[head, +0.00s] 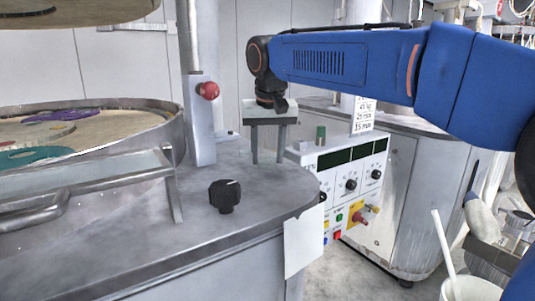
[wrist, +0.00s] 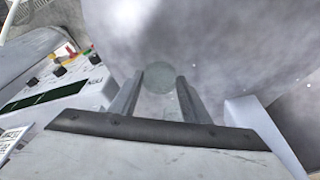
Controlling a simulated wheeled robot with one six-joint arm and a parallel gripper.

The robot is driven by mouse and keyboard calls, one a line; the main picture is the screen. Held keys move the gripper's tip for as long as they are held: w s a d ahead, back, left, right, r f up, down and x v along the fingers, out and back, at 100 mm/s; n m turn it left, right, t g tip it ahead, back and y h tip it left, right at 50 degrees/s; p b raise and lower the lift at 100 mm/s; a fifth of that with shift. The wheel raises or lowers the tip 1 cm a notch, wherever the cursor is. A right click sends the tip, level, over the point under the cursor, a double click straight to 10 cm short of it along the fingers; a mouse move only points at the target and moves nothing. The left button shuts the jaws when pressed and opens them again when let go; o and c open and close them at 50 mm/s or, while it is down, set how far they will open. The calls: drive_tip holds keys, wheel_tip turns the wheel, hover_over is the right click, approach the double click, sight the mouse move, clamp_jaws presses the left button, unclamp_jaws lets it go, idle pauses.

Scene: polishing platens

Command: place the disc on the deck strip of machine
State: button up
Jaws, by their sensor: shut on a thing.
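My gripper (head: 268,158) points down over the grey deck strip (head: 265,190) of the machine, near its back right part. Its two fingers stand apart with a thing's width between them. In the wrist view, a small pale grey-green disc (wrist: 160,77) lies between the fingertips (wrist: 158,88), and the gripper is shut on it. The deck (wrist: 225,45) fills the background there. The disc is not clearly seen in the head view. The height of the disc over the deck is hard to tell.
A black knob (head: 225,194) stands on the deck. A post with a red button (head: 207,90) rises behind it. A round platen basin (head: 90,125) with coloured carriers and a metal rail (head: 90,182) are at left. A control panel (head: 348,185) is at right.

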drive_tip(key=shift+f, duration=0.1)
drive_tip(key=o, duration=1.4)
drive_tip(key=v, duration=1.2)
